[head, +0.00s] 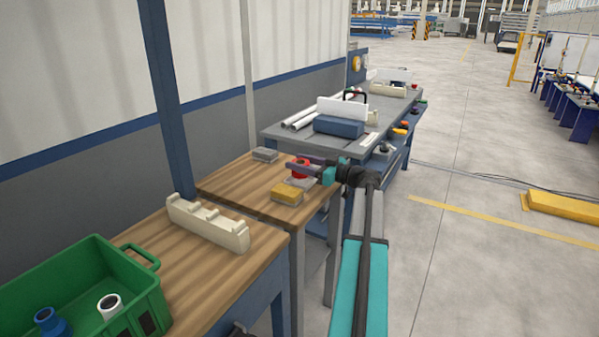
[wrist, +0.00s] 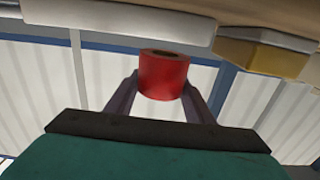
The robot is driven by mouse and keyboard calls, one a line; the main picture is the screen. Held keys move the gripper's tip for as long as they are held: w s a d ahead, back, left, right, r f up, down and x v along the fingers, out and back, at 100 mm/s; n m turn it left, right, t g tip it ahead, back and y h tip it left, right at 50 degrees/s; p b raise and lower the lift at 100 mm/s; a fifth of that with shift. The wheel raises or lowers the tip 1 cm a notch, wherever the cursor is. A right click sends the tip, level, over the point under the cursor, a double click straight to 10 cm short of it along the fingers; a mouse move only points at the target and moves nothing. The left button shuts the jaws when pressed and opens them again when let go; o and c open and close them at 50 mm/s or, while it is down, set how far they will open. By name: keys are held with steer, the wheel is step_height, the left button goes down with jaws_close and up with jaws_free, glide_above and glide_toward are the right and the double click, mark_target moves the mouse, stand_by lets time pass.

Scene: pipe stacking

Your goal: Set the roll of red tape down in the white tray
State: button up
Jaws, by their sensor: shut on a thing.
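The roll of red tape (head: 299,170) is held between the fingers of my gripper (head: 303,164) over the wooden table. In the wrist view, the red tape (wrist: 164,76) sits between the two dark fingers of my gripper (wrist: 163,88), which is shut on it. The pale white-grey tray (head: 303,185) lies just below the tape in the head view. It also shows at the top of the wrist view (wrist: 150,24), close to the tape's end face. I cannot tell whether tape and tray touch. My gripper and the tape hide part of the tray.
A yellow block on a grey base (head: 287,194) is close in front of the tray. A grey tray (head: 265,155) lies behind. A cream holder (head: 208,224) and a green crate (head: 85,290) are nearer. A grey workbench (head: 290,132) stands beyond.

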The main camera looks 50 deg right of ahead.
steer(key=shift+w+d, duration=0.35)
steer(key=shift+d, duration=0.05)
steer(key=shift+s+a+f, duration=0.1)
steer(key=shift+f, duration=1.7)
steer(key=shift+f, duration=0.15)
steer(key=o, duration=1.1)
steer(key=shift+r, duration=0.25)
steer(key=v, duration=1.2)
steer(key=shift+f, duration=0.2)
